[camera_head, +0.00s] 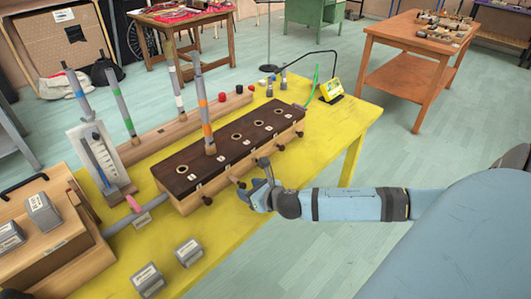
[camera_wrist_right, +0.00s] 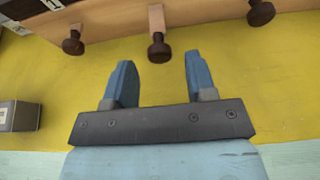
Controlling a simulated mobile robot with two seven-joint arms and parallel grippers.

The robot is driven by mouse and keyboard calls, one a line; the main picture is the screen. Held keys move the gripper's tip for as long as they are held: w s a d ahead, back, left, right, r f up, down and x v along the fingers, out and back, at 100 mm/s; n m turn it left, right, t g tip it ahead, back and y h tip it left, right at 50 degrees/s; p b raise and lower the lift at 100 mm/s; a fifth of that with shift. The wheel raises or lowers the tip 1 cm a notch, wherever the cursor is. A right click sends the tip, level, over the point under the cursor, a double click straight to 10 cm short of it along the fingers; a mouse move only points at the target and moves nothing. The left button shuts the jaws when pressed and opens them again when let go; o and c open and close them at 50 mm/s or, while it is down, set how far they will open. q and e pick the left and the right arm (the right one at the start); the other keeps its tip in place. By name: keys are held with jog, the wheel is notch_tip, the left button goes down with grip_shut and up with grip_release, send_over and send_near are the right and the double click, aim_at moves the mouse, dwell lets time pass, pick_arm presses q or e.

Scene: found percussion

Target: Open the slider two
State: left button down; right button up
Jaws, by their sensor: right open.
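A long wooden box with a dark top (camera_head: 225,150) stands on the yellow table. Round holes run along its top, and dark knobs on pale wooden tabs stick out of its front side. Which tab is slider two I cannot read for certain. My right gripper (camera_head: 262,182) is at the box's front side; its open fingers also show in the right wrist view (camera_wrist_right: 158,68). There, a middle knob (camera_wrist_right: 158,48) lies about centred at the gap between the fingertips, with no visible grip on it. Another knob (camera_wrist_right: 73,43) is to the left and one (camera_wrist_right: 261,12) to the right. My left gripper is out of view.
A striped tube (camera_head: 204,110) stands upright at a hole of the box. A wooden rail (camera_head: 170,140) with more tubes lies behind. Grey blocks (camera_head: 188,252) stand at the front left. A yellow device (camera_head: 331,91) is at the table's far right corner.

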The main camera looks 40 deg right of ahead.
pick_arm(q)
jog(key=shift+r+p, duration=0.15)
jog(key=shift+p, duration=0.2)
pick_arm(e)
jog(key=a+v, duration=0.1)
jog(key=v, duration=1.1)
jog(key=shift+s+d, duration=0.25)
jog(key=shift+d, duration=0.3)
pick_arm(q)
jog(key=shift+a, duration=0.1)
pick_arm(e)
jog(key=s+a+f+m+g+y, duration=0.1)
jog(key=s+a+f+m, duration=0.4)
jog(key=m, duration=0.6)
jog(key=s+a+f+m+g+y, duration=0.1)
jog(key=a+f+m, duration=0.2)
jog(key=a+m, duration=0.7)
jog(key=s+a+f+m+g, duration=0.1)
jog(key=s+a+f+m, duration=0.25)
jog(key=m, duration=0.95)
pick_arm(q)
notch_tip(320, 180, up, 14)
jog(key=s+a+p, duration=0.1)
jog(key=p, duration=1.6)
pick_arm(e)
notch_tip(320, 180, up, 13)
jog(key=shift+s+r+t, duration=0.2)
jog(key=shift+t, duration=0.1)
